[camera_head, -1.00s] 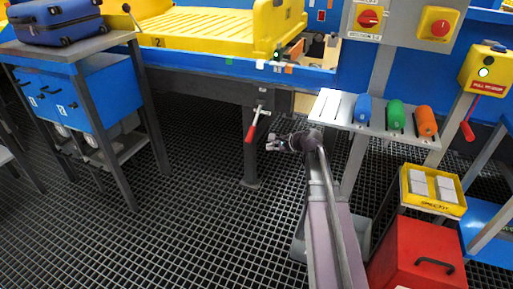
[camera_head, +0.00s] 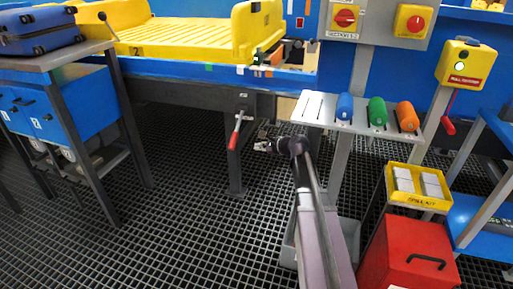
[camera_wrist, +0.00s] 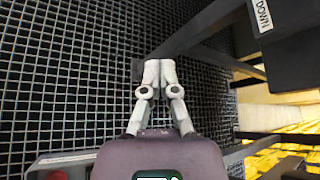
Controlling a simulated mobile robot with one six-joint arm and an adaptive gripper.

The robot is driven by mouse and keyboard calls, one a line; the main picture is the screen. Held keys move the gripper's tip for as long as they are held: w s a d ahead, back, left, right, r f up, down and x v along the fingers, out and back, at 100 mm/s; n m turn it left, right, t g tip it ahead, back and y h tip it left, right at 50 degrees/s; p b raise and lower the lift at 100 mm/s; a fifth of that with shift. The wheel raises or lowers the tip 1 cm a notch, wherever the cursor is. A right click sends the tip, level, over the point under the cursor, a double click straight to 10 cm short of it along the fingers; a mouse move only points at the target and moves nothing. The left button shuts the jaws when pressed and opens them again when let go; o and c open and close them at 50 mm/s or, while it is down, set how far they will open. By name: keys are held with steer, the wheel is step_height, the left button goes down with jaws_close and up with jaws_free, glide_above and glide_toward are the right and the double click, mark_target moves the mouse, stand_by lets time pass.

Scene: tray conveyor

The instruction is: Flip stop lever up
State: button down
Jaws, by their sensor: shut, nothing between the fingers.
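The stop lever (camera_head: 236,130) is on a dark bracket under the front rail of the conveyor in the head view. Its red handle hangs down, tilted slightly to the left. My gripper (camera_head: 262,146) is just right of the handle's lower part and appears apart from it. In the wrist view, my gripper (camera_wrist: 159,66) has its two fingertips together with nothing between them. A black part with a white label reading DOWN (camera_wrist: 264,15) shows upside down at the upper right there. A red patch (camera_wrist: 57,174) is cut off at lower left; I cannot tell whether it is the lever.
A dark conveyor leg (camera_head: 235,165) stands below the lever. A shelf (camera_head: 318,108) with blue, green and orange cylinders is to the right. A yellow box with a red pull handle (camera_head: 448,126) and a red bin (camera_head: 410,255) are farther right.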

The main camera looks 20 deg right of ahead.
mark_target(237, 130)
steer(key=b+x, duration=0.4)
steer(key=x, duration=0.5)
steer(key=shift+s+a+r+p, duration=0.25)
steer(key=shift+a+r+p, duration=0.05)
steer(key=shift+r+p, duration=0.35)
steer(key=shift+s+a+r+p, duration=0.25)
steer(key=shift+a+r+p, duration=0.1)
steer(key=shift+r+p, duration=0.25)
steer(key=shift+s+a+r+p, duration=0.3)
steer(key=shift+r+p, duration=0.2)
steer(key=shift+p, duration=0.2)
steer(key=shift+d+r, duration=0.15)
steer(key=shift+d, duration=0.05)
